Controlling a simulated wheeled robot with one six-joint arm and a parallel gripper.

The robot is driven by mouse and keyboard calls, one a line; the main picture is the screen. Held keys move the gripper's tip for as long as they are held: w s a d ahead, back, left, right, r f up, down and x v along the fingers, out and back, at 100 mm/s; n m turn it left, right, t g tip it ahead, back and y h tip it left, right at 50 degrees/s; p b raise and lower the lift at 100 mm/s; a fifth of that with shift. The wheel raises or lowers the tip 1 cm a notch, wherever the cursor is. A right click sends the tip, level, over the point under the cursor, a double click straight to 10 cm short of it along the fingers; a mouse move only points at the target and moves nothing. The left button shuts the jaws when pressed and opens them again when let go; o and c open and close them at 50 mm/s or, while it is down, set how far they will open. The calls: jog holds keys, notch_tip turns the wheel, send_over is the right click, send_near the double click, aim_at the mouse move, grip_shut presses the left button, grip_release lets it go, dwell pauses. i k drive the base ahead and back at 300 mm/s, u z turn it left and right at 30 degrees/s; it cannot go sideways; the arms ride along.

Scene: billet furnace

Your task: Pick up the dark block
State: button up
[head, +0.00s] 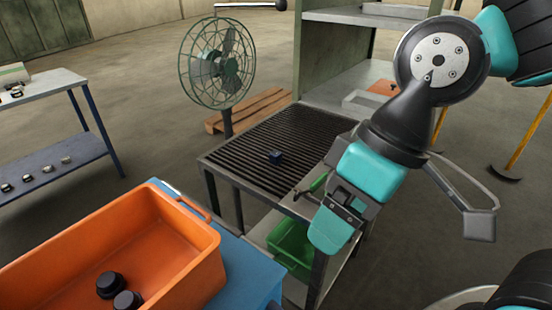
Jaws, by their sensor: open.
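The dark block (276,157) is a small dark blue-black cube. It sits on the dark ribbed top of the metal table (262,148), near the middle, with bare slats around it. My gripper (307,191) is only partly seen beyond my teal wrist, over the table's front right edge. It is open, and no object shows in it. It is to the right of the block and nearer to me, apart from it. The block is in full view.
A green crate (292,240) is on the shelf under the table. An orange bin (190,262) with black round parts stands at front left. A green fan (218,62) stands behind the table, near a wooden pallet (258,106). A workbench (40,85) is at left.

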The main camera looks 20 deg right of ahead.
aim_at(275, 157)
jog(key=z, duration=1.85)
jog(key=i, duration=1.8)
jog(key=u, duration=3.65)
